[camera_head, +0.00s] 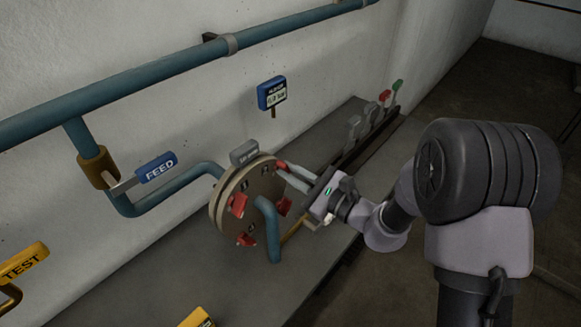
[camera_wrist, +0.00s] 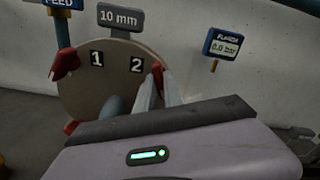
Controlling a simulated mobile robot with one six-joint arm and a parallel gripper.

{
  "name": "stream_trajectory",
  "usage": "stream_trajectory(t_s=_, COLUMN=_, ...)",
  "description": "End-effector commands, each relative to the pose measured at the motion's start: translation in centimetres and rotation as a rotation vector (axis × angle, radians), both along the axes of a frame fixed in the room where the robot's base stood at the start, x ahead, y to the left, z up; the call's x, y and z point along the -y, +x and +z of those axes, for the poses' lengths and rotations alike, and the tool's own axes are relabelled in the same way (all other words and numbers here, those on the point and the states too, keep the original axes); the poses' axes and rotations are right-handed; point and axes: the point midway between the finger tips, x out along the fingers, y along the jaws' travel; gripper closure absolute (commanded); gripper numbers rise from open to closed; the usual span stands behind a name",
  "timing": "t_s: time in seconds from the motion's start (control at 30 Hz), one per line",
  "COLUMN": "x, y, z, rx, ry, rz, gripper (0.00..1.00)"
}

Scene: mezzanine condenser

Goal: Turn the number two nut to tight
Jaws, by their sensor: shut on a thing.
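The round flange (camera_head: 228,190) stands upright on the grey bench with several red nuts on its face. In the wrist view the flange (camera_wrist: 110,85) carries black labels 1 (camera_wrist: 96,58) and 2 (camera_wrist: 137,65). The number two nut (camera_wrist: 157,71) is red and sits just right of label 2, partly hidden by the fingers; it also shows at the upper right of the flange in the head view (camera_head: 280,164). My gripper (camera_head: 285,171) is shut on this nut, its two pale fingers (camera_wrist: 160,85) on either side of it. Another red nut (camera_wrist: 65,64) is left of label 1.
A grey tag (camera_wrist: 120,18) above the flange reads 10 mm. A blue gauge (camera_wrist: 222,45) reads 0.0 bar. A blue pipe (camera_head: 268,225) rises before the flange. A FEED handle (camera_head: 156,167) is left; red and green levers (camera_head: 391,91) stand at the back right.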

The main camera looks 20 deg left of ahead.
Motion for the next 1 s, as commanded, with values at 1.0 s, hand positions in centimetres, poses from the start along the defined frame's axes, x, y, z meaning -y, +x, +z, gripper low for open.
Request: stream_trajectory(t_s=1.0, x=-0.01, y=-0.02, z=0.17, rx=-0.781, ry=0.322, rz=0.000, gripper=1.00)
